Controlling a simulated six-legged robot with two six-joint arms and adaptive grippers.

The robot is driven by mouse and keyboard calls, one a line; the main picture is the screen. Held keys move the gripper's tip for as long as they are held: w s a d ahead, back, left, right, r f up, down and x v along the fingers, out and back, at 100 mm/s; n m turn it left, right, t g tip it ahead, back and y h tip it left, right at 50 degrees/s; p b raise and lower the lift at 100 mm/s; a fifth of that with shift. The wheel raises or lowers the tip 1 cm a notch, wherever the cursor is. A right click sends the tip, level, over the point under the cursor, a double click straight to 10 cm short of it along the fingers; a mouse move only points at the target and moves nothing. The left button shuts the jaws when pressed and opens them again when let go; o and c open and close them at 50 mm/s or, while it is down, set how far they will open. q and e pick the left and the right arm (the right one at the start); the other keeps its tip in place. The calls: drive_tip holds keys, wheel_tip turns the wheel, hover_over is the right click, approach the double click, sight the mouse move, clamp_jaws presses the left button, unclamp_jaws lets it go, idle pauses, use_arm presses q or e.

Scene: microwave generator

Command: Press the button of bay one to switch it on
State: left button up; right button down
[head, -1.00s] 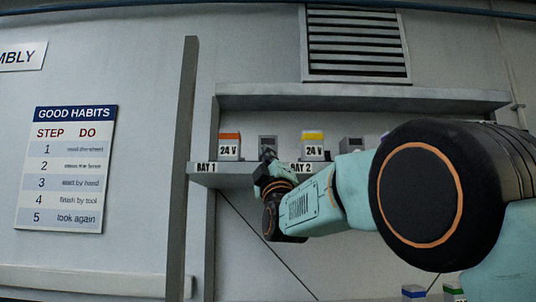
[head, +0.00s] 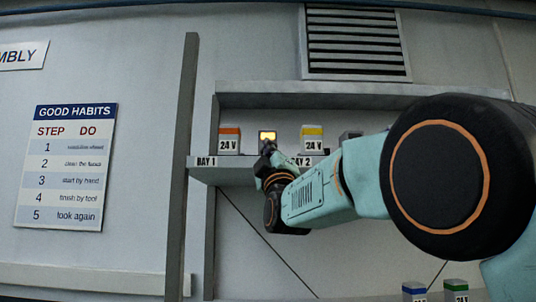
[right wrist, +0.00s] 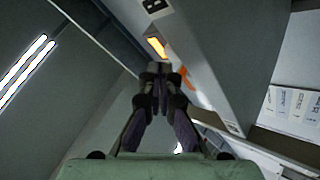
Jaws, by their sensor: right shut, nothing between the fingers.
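On the shelf, bay one holds a white 24 V block with an orange top (head: 229,140). To its right, a small grey box (head: 267,136) has a yellow lit face. My right gripper (head: 267,148) is shut and empty, its fingertips at the lower front of that box. Its fingers hide the lower part, so I cannot tell whether they touch a button. In the right wrist view the closed fingertips (right wrist: 157,70) are just below a glowing orange-yellow patch (right wrist: 157,47). The BAY 1 label (head: 207,162) is on the shelf edge. My left gripper is not in view.
Bay two has a yellow-topped 24 V block (head: 312,138) and an unlit grey box (head: 349,136), partly covered by my arm. A dark upright post (head: 182,160) stands left of the shelf. Blocks with blue (head: 414,289) and green tops (head: 455,287) sit lower right.

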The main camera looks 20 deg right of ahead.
drive_tip(key=shift+s, duration=0.15)
drive_tip(key=s+a+b, duration=0.1)
drive_tip(key=s+b, duration=0.4)
drive_tip(key=shift+s+a, duration=0.35)
drive_tip(key=shift+s, duration=0.05)
idle(0.4)
